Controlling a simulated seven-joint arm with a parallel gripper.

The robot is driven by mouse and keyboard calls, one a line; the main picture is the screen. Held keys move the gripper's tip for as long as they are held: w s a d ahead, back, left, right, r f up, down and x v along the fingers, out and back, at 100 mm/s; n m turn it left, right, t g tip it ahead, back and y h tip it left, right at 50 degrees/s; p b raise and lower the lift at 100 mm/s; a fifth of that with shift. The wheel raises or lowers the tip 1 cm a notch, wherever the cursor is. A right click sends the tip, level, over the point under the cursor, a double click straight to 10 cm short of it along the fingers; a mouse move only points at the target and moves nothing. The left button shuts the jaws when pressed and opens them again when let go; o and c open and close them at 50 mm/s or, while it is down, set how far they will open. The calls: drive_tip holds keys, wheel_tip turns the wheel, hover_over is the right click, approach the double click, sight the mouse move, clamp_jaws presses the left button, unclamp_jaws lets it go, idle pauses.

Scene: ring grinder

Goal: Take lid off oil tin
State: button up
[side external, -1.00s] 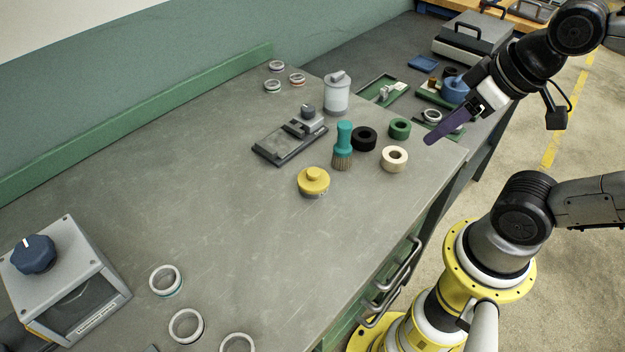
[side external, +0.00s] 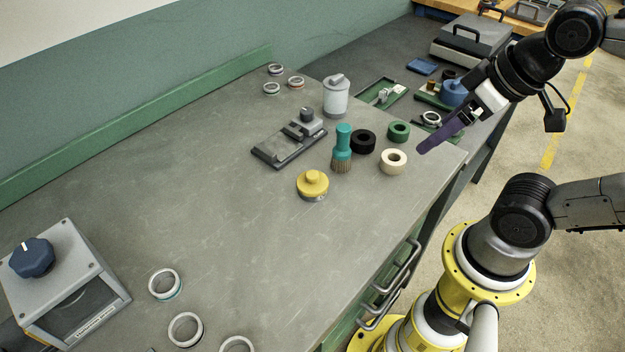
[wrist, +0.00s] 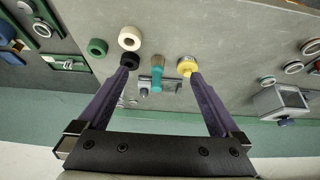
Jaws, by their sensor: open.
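A low round tin with a yellow knobbed lid (side external: 313,182) stands on the grey bench; its lid is on. In the wrist view this yellow lid (wrist: 187,66) shows just beyond the tip of the right finger. A pale canister with a grey top (side external: 336,96) stands farther back; I cannot tell for sure which of the two is the oil tin. My gripper (side external: 424,147), with purple fingers, is open and empty above the bench's right edge, well apart from both. Its spread fingers also show in the wrist view (wrist: 159,72).
A teal brush (side external: 343,143), a black roll (side external: 363,141), a green roll (side external: 399,131) and a cream roll (side external: 393,162) stand between my gripper and the yellow lid. A grey fixture (side external: 288,143) lies behind. A box with a blue knob (side external: 65,285) is at left. The bench middle is clear.

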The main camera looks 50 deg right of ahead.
drive_tip(key=w+a+r+m+g, duration=0.1)
drive_tip(key=w+r+m, duration=0.4)
drive_tip(key=m, duration=0.4)
drive_tip(key=m+g, duration=0.4)
drive_tip(key=g, duration=0.1)
hover_over(313, 174)
wheel_tip(313, 174, down, 15)
drive_tip(key=shift+w+d+r, duration=0.15)
drive_tip(key=shift+r, duration=0.05)
drive_tip(key=shift+f, duration=3.05)
drive_tip(key=c, duration=1.1)
